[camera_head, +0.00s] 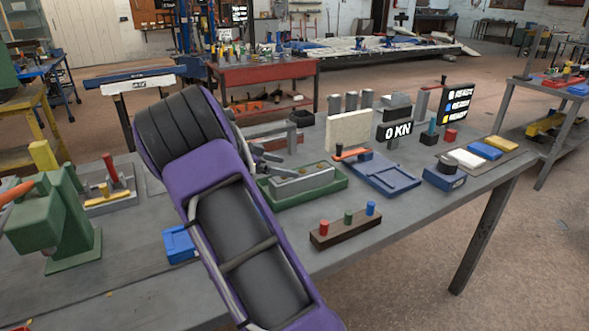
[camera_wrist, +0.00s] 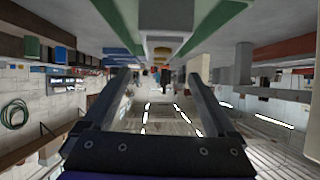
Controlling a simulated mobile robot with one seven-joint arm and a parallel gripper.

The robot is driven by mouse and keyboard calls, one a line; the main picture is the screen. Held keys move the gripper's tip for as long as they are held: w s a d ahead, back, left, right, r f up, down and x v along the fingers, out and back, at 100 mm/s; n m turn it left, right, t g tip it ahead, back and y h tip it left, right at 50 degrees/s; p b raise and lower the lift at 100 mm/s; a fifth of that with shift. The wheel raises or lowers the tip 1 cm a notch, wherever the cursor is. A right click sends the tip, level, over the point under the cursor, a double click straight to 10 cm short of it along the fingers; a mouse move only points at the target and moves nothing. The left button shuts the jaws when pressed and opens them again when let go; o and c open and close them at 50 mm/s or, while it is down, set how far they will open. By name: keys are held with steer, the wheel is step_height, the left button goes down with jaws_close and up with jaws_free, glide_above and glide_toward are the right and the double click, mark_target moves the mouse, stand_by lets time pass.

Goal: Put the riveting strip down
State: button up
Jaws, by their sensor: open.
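A grey bar that looks like the riveting strip (camera_head: 303,180) lies in a green tray-like fixture (camera_head: 325,189) on the bench, with small brass-coloured spots on top. My gripper (camera_head: 280,158) is at the fixture's far left side, partly hidden behind my purple arm. In the wrist view my gripper (camera_wrist: 160,76) has its two dark fingers apart with nothing between them. The grey bar (camera_wrist: 166,17) and green fixture edges (camera_wrist: 222,22) show at the top of that view, beyond the fingertips. The left end of the fixture is hidden by my arm.
A blue plate (camera_head: 388,177) with an orange-handled tool lies right of the fixture. A block with coloured pegs (camera_head: 346,233) stands in front. A cream block (camera_head: 348,132) and a 0 KN display (camera_head: 395,132) stand behind. The bench front right is clear.

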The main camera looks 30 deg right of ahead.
steer(key=v, duration=0.6)
steer(key=shift+a+r, duration=0.1)
